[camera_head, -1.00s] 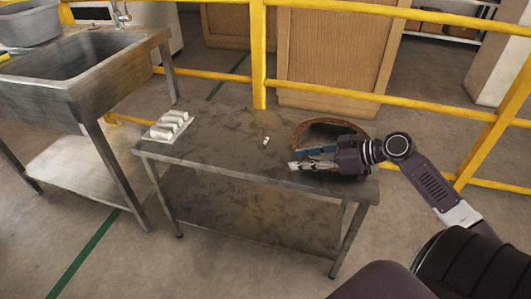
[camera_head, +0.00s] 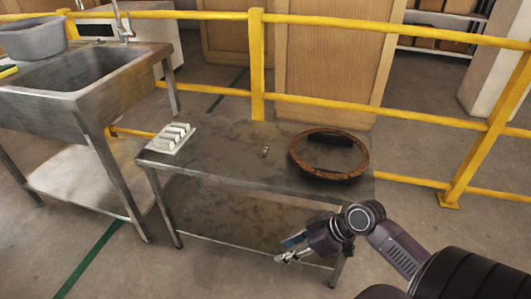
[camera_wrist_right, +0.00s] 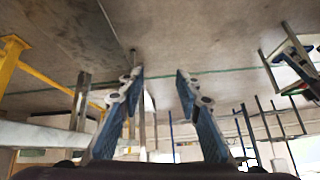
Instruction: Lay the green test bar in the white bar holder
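The white bar holder (camera_head: 168,146), a flat block with several raised ridges, sits at the left end of the metal table. A small bar with pale and greenish parts (camera_head: 265,151), likely the green test bar, lies on the tabletop right of the holder; its exact colour is hard to tell. My right gripper (camera_head: 281,251) is open and empty in front of the table, below the height of its top. In the right wrist view its two blue-padded fingers (camera_wrist_right: 159,72) stand apart with nothing between them. My left gripper is not in view.
A round brown-rimmed tray (camera_head: 361,165) with a dark item inside sits at the table's right end. A metal sink (camera_head: 80,104) stands at left. Yellow railings (camera_head: 258,65) run behind the table. The table's middle (camera_head: 222,160) is mostly clear.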

